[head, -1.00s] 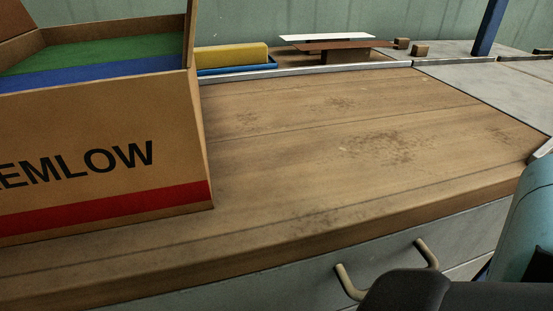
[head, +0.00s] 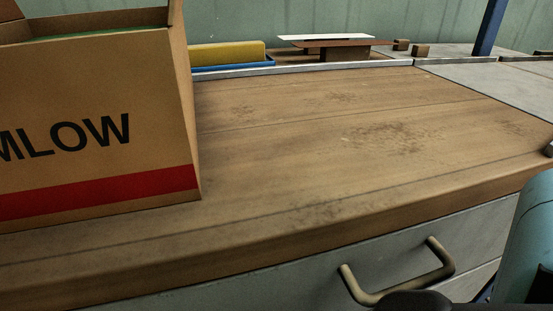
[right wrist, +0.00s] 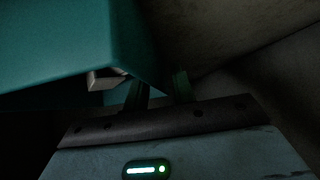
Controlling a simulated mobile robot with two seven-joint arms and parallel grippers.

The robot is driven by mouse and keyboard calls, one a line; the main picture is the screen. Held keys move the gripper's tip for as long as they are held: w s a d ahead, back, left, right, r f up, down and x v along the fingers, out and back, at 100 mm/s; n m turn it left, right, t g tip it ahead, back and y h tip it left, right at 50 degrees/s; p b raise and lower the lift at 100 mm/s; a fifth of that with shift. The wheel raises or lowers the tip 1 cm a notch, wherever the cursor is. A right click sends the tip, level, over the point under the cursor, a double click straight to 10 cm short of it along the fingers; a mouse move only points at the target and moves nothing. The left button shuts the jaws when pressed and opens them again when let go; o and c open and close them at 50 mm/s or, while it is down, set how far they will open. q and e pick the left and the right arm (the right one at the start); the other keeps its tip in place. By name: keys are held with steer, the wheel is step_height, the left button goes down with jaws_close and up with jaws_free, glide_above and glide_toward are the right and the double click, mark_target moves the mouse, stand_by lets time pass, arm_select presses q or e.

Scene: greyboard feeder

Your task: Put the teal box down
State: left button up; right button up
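A teal block with flat faces and a sharp edge (right wrist: 60,45) fills the upper left of the right wrist view. I cannot tell for sure that it is the teal box. My right gripper (right wrist: 160,90) shows there as two dark fingers standing apart. The block's lower corner reaches the space between them, but the dark picture does not show whether they touch or grip it. No teal box is on the wooden worktop (head: 300,140) in the head view. My left gripper is not in view.
A cardboard box with black lettering and a red stripe (head: 100,130) stands on the worktop's left. A yellow block (head: 228,53) lies in a blue tray (head: 232,68) behind. The middle of the worktop is clear. A drawer handle (head: 400,285) sticks out below its front edge.

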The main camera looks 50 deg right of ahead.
steer(key=shift+r, duration=0.1)
steer(key=shift+r, duration=0.2)
steer(key=p+v, duration=0.6)
steer(key=v, duration=0.6)
steer(key=shift+f, duration=0.15)
steer(key=shift+s, duration=0.1)
steer(key=s+a+r+n+g+y, duration=0.1)
steer(key=s+r, duration=0.2)
steer(key=s, duration=0.7)
steer(key=s+a+r+n+g+y, duration=0.1)
steer(key=s+a+r+g, duration=0.1)
steer(key=s, duration=0.8)
steer(key=s+a+r+n+g+y, duration=0.1)
steer(key=s+r, duration=0.3)
steer(key=s, duration=0.6)
steer(key=shift+s+a+r+n+g, duration=0.25)
steer(key=shift+a+r+n+g, duration=0.05)
steer(key=shift+p, duration=0.3)
